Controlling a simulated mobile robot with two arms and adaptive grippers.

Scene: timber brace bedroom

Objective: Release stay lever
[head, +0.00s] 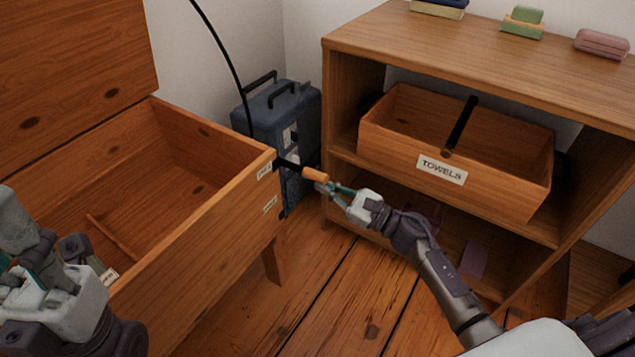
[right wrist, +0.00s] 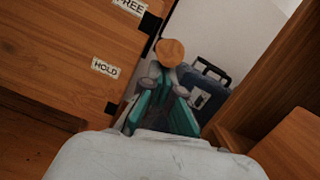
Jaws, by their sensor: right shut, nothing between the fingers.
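The stay lever (head: 314,174) is a black bar with an orange-brown grip, sticking out from the right end of an open wooden chest (head: 205,245). It sits beside the upper label (head: 265,170). In the right wrist view its round grip end (right wrist: 170,52) lies near the FREE label (right wrist: 129,6), with the HOLD label (right wrist: 105,68) lower down. My right gripper (head: 326,186) is shut and empty, its tips at the grip's end; I cannot tell if they touch. My left gripper (head: 60,270) is over the chest's front left; its fingertips are unclear.
The chest lid (head: 75,45) stands raised. A thin black curved rod (head: 226,55) descends toward the chest. A blue case (head: 285,120) stands behind the lever. At right, a wooden shelf unit (head: 450,40) holds a TOWELS bin (head: 500,185). Floor (head: 330,290) between is clear.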

